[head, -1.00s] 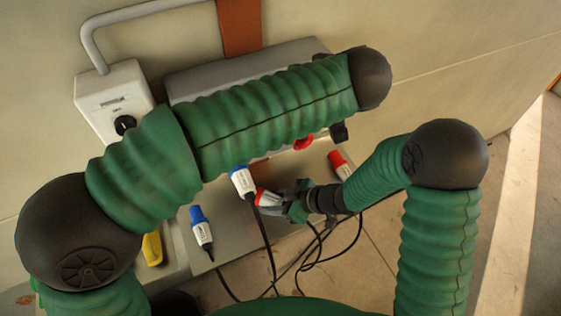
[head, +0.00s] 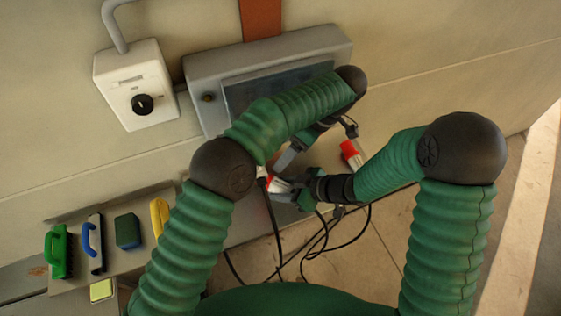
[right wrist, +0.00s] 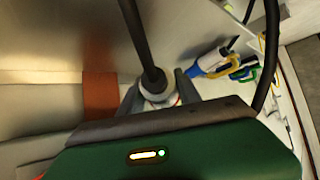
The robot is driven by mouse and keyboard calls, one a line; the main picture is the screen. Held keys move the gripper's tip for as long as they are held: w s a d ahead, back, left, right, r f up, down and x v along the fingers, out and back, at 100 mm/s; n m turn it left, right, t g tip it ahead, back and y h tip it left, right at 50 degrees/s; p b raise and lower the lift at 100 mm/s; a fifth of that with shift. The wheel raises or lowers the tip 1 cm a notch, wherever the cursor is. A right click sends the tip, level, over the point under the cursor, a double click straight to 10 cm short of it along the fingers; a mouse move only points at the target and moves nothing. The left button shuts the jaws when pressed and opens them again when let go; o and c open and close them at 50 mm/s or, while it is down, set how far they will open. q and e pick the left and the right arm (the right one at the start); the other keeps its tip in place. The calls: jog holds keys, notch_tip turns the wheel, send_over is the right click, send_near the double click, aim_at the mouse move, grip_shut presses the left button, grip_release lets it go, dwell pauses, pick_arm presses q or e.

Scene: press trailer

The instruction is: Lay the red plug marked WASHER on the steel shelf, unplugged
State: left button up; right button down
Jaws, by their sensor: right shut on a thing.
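My right gripper (head: 284,186) is shut on a red and white plug (head: 271,184). In the right wrist view the plug's pale end (right wrist: 158,88) sits between the fingers, with a black cable running up from it. I cannot read its marking. My left gripper (head: 290,154) is just above it, in front of the panel; its finger opening is unclear. Another red plug (head: 350,152) stands to the right. The grey steel shelf (head: 240,224) is partly hidden by my left arm. A blue and white plug (right wrist: 212,62) shows in the right wrist view.
A grey box with a dark panel (head: 238,92) is on the wall, beside a white switch box (head: 135,85). A green brush (head: 58,250), blue-handled brush (head: 93,240), dark green block (head: 128,231) and yellow item (head: 159,215) lie at left. Black cables hang over the front edge.

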aim_at(273, 174)
pick_arm(q)
jog(key=x, duration=1)
jog(key=shift+w+f, duration=0.1)
jog(key=shift+f, duration=0.15)
pick_arm(e)
jog(key=shift+w, duration=0.1)
pick_arm(q)
jog(key=shift+w, duration=0.1)
jog(key=c, duration=1.4)
pick_arm(e)
jog(key=shift+a, duration=0.15)
pick_arm(q)
jog(key=shift+c, duration=0.2)
pick_arm(e)
jog(key=c, duration=0.7)
grip_release()
jog(key=shift+c, duration=0.2)
pick_arm(q)
jog(key=shift+d, duration=0.1)
